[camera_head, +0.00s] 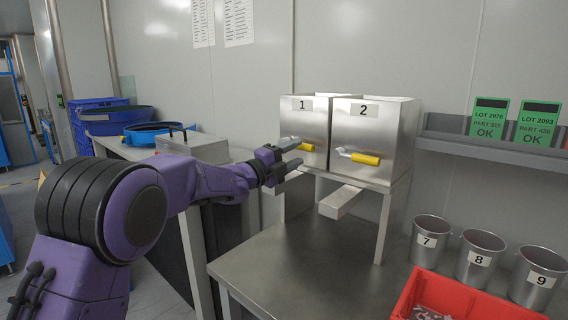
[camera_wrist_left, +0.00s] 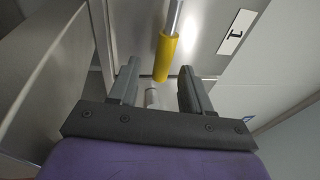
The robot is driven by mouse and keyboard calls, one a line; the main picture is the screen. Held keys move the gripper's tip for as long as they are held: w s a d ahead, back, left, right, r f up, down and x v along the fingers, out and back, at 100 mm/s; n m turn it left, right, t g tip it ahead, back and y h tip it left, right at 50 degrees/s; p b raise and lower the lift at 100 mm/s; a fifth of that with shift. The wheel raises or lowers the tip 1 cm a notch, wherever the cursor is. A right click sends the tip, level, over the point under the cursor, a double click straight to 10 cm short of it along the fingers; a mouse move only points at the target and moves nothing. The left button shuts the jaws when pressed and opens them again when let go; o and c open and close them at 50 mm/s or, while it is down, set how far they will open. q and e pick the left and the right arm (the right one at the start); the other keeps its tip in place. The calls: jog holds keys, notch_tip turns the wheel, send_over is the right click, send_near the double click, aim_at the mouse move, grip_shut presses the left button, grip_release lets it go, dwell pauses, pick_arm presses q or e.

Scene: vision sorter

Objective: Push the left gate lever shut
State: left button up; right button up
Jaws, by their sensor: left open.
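The left gate lever is a metal rod with a yellow grip (camera_head: 306,147) on the front of the steel hopper marked 1 (camera_head: 304,119). In the left wrist view the yellow grip (camera_wrist_left: 166,60) points down toward the gap between my fingers. My left gripper (camera_head: 290,155) is open at the lever, its fingers overlapping part of the rod in the head view. In the left wrist view the gripper (camera_wrist_left: 159,75) has a finger on each side of the grip's end. Contact cannot be told. My right gripper is not in view.
Hopper 2 (camera_head: 372,126) stands close on the right, with its own yellow-gripped lever (camera_head: 365,158). A metal chute (camera_head: 341,201) juts out below. Steel buckets 7 (camera_head: 428,241), 8 (camera_head: 480,258) and 9 (camera_head: 537,279) and a red bin (camera_head: 406,298) are at the right. The table's middle (camera_head: 310,255) is clear.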

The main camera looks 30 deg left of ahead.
pick_arm(q)
jog(key=b+v, duration=0.1)
jog(key=v, duration=0.6)
jog(key=shift+s+a, duration=0.1)
jog(key=shift+s, duration=0.05)
